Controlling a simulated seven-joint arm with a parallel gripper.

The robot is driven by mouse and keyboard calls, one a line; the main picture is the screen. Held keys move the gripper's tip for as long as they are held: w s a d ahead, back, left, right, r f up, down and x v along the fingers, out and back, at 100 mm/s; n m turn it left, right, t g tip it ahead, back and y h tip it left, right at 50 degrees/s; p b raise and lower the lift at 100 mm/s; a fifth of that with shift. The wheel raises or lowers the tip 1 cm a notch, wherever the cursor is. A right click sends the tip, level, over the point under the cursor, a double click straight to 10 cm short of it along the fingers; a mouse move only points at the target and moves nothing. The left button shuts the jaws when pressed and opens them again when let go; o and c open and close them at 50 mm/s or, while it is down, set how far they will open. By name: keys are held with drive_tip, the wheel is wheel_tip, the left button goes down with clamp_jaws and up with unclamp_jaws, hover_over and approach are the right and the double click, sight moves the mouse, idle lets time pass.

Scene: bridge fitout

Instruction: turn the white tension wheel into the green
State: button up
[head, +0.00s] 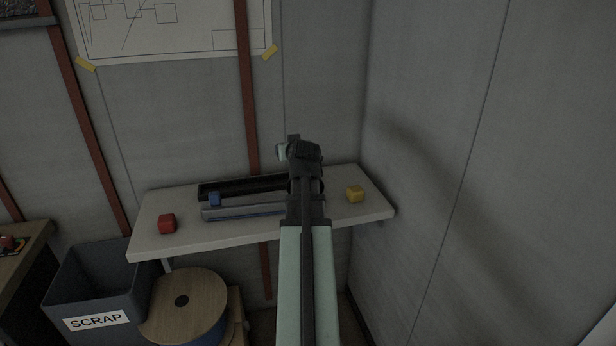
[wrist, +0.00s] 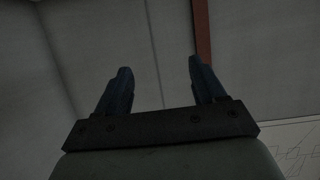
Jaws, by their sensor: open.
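No white tension wheel and no green mark can be made out in either view. My gripper (wrist: 158,82) is open and empty in the wrist view, its two dark fingers apart, with only grey wall panels and a red-brown strip behind them. In the head view my arm reaches up in front of the shelf, and its dark wrist end stands against the wall above the shelf's right part. The fingers cannot be made out clearly there. My arm hides part of the shelf and of what lies behind it.
Below are a SCRAP bin (head: 98,322) and a wooden reel (head: 205,310). A wall closes the right side.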

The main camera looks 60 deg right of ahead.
drive_tip(key=w+r+g+y, duration=0.2)
drive_tip(key=w+r, duration=0.4)
drive_tip(key=w, duration=0.4)
drive_tip(key=s+a+f+m+g+y, duration=0.2)
drive_tip(key=s+f+m+g+y, duration=0.25)
drive_tip(key=s+m+g, duration=0.75)
drive_tip(key=s+d+f+m, duration=0.1)
drive_tip(key=f, duration=0.3)
drive_tip(key=s+d+f+t, duration=0.1)
drive_tip(key=d+f, duration=0.1)
drive_tip(key=f, duration=0.2)
drive_tip(key=d+f+m+t, duration=0.1)
drive_tip(key=f, duration=0.3)
drive_tip(key=shift+s+d+f+m+h, duration=0.2)
drive_tip(key=shift+s+f+m+h, duration=0.1)
drive_tip(key=shift+s, duration=0.1)
drive_tip(key=shift+c, duration=0.3)
drive_tip(key=c, duration=1)
drive_tip(key=shift+m, duration=0.3)
